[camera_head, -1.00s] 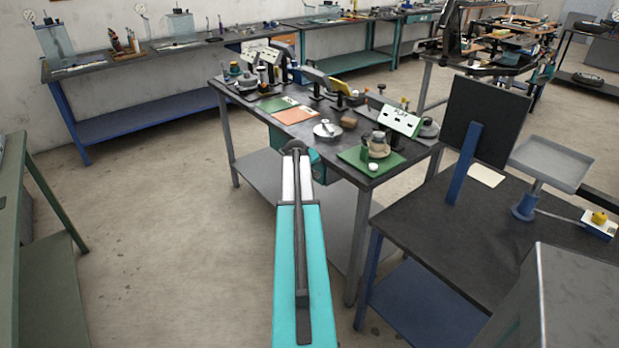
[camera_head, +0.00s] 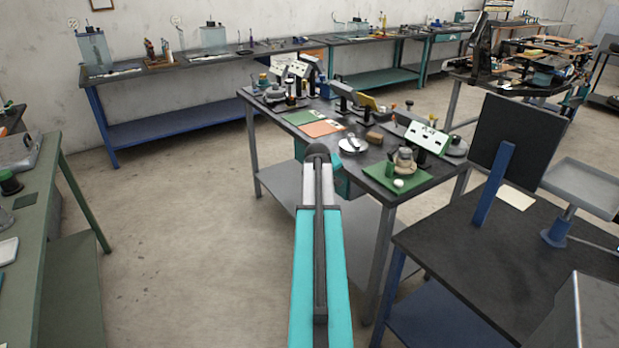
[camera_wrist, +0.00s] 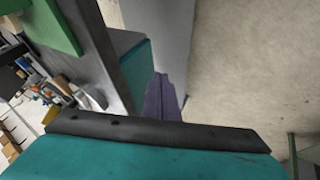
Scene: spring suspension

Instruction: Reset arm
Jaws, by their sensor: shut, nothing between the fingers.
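My arm, a teal and grey link, reaches from the bottom of the head view toward the near edge of the middle table (camera_head: 365,200). Its grey joint end shows in front of that table's edge, with another teal part of mine beyond it. My gripper (camera_wrist: 162,98) shows in the wrist view as dark, narrow fingers close together, shut and with nothing between them. In the head view I cannot make out the fingers. In the wrist view, pale floor lies to the right of the fingers and a grey surface behind them.
The middle table holds a green mat (camera_head: 397,178) with a weight stand, an orange mat (camera_head: 322,128) and a white-green sign block (camera_head: 427,136). A dark table (camera_head: 490,255) with a black panel (camera_head: 517,140) stands at right. A green bench (camera_head: 35,200) stands at left. Open floor (camera_head: 190,225) lies between.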

